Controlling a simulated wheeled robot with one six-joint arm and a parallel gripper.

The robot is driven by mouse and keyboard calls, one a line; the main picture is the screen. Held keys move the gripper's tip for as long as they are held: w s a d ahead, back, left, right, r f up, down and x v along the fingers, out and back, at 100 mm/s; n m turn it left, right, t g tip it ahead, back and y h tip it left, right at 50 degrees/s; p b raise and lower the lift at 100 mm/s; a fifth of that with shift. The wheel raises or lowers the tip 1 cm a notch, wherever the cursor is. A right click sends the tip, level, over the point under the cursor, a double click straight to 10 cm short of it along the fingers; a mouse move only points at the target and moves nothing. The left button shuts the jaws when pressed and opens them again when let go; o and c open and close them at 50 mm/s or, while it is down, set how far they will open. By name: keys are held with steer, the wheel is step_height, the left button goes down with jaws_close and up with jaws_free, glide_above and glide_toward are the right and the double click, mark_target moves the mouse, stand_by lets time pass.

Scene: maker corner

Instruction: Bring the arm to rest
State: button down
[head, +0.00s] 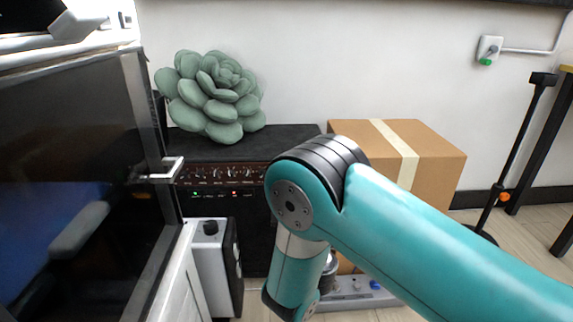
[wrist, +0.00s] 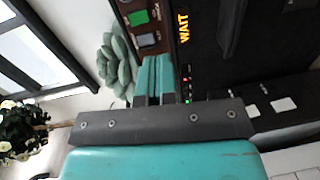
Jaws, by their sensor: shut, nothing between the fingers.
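My arm (head: 440,235) is teal with a dark ribbed joint. In the head view it reaches in from the lower right, bends in front of the amplifier and box, and drops out at the bottom edge. My gripper is not visible in that view. In the wrist view my gripper (wrist: 155,66) shows with its two teal fingers together and nothing between them. The fingers appear over a dark panel area; I cannot tell how far they are from it.
A black amplifier (head: 260,145) carries a green succulent-shaped cushion (head: 215,98). A taped cardboard box (head: 437,158) stands right of it. A dark-fronted machine (head: 75,140) with a handle fills the left. The wrist view shows a panel with a green button (wrist: 138,17) and a lit "WAIT" display (wrist: 183,27).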

steer(key=s+d+r+m+g+h+p, duration=0.2)
steer(key=s+d+r+m+g+h, duration=0.15)
steer(key=d+r+m+g, duration=0.6)
steer(key=s+a+r+g+y+p, duration=0.15)
steer(key=s+r+g+y, duration=0.35)
steer(key=s, duration=0.9)
steer(key=s+a+r+g+y, duration=0.25)
steer(key=s+r, duration=0.55)
steer(key=s, duration=0.7)
step_height(320, 180, up, 38)
steer(key=p, duration=3.8)
steer(key=shift+s+d+m+y, duration=0.15)
steer(key=shift+s+m+y, duration=0.05)
steer(key=shift+m+y, duration=0.2)
